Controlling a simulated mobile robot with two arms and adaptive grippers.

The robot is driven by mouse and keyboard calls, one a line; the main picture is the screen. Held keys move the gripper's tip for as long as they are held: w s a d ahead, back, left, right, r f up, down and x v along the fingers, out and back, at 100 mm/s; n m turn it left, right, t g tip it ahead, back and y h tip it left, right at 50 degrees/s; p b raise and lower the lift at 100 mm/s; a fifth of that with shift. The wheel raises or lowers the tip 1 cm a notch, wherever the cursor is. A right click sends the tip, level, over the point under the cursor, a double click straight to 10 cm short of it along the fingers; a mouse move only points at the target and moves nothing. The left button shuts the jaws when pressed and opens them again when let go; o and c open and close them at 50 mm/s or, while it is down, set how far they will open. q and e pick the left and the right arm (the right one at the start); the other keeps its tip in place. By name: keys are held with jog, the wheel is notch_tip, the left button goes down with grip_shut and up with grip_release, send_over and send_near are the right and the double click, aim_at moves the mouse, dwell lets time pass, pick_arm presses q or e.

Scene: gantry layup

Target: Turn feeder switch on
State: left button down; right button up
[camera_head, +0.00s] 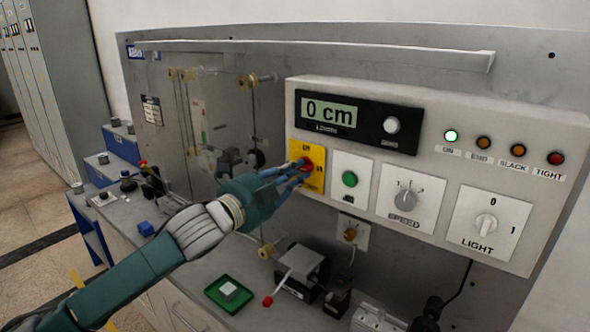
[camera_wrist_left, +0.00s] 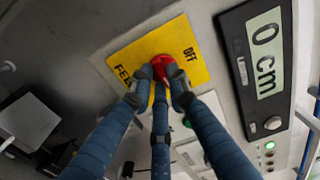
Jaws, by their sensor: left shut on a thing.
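The feeder switch is a red knob (camera_head: 306,162) on a yellow plate (camera_head: 315,183), at the left end of the control panel. My left gripper (camera_head: 297,172) reaches in from the left and its blue fingers are closed around the red knob. In the left wrist view, the fingers (camera_wrist_left: 160,86) sit around the knob (camera_wrist_left: 167,66) and hide part of it. The yellow plate (camera_wrist_left: 198,62) there reads OFF and part of FEED. The knob's exact pointing direction is hidden by the fingers. My right gripper is out of view.
The control panel (camera_head: 450,100) has a 0 cm display (camera_head: 330,112), a green button (camera_head: 350,178), a dial (camera_head: 406,198) and a LIGHT switch (camera_head: 486,224). The ON lamp (camera_head: 451,135) glows green. Below are a green tray (camera_head: 213,292) and a small metal-topped device (camera_head: 302,263).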

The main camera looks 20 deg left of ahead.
pick_arm(q)
jog(key=shift+f+m, duration=0.15)
jog(key=shift+m, duration=0.25)
jog(key=c, duration=1.7)
grip_release()
jog(key=shift+o, duration=0.2)
jog(key=shift+d, duration=0.1)
jog(key=v, duration=1.2)
jog(key=shift+s, duration=0.1)
